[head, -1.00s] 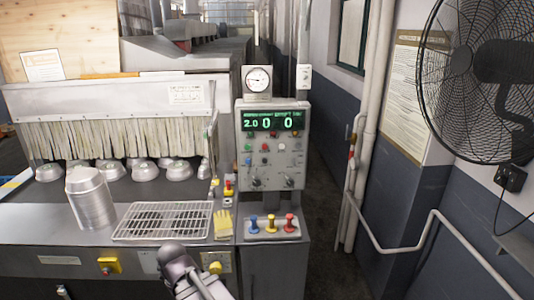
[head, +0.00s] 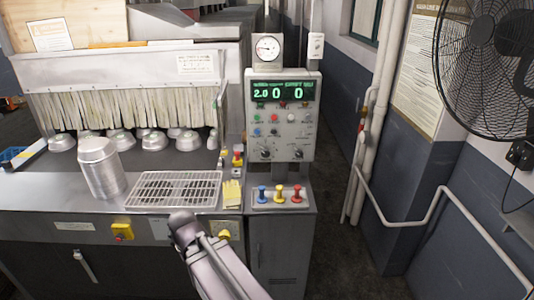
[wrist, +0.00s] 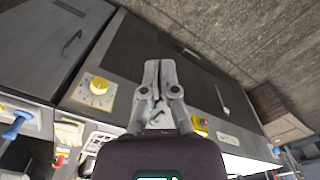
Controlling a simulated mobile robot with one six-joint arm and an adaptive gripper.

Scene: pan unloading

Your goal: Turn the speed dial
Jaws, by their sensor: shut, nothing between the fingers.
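A yellow dial (wrist: 99,86) with scale marks on a pale plate sits on the machine's front, left of my gripper in the wrist view. It also shows in the head view (head: 225,234), just right of the end of my arm there. My gripper (wrist: 156,66) is shut and empty, with its fingers together and apart from the dial. My gripper's fingers cannot be made out in the head view. Two dark knobs (head: 266,155) are low on the grey control panel (head: 284,115), whose green display reads 2.0, 0, 0.
A yellow-backed red button (head: 122,231) is on the same front. Above are a wire rack (head: 174,189), a stack of pans (head: 100,168), yellow gloves (head: 232,193) and blue, yellow and red levers (head: 279,194). A pipe rail and fan (head: 490,60) stand right.

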